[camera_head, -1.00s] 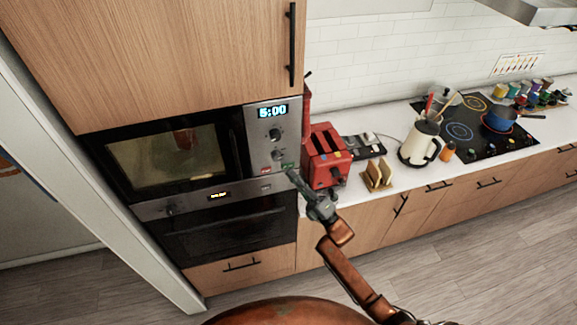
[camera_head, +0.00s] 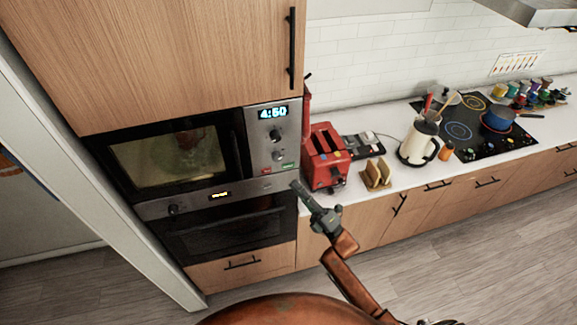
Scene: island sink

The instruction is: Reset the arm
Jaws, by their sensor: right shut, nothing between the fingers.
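My right gripper (camera_head: 297,186) is shut and empty. It is in front of the microwave's control panel, just below the buttons and left of the red toaster (camera_head: 325,157). It appears apart from the panel. My right arm (camera_head: 345,272) reaches up to it from the lower right. The microwave (camera_head: 170,160) has its door closed, a lit window and a display reading about 4:50. Something reddish shows dimly inside it. My left gripper is out of view.
The counter (camera_head: 405,181) runs to the right with a toast rack (camera_head: 376,173), a cream kettle (camera_head: 418,146) and a cooktop (camera_head: 462,127) bearing a blue pot (camera_head: 498,118). An oven (camera_head: 222,237) is below the microwave. The floor (camera_head: 480,255) in front is clear.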

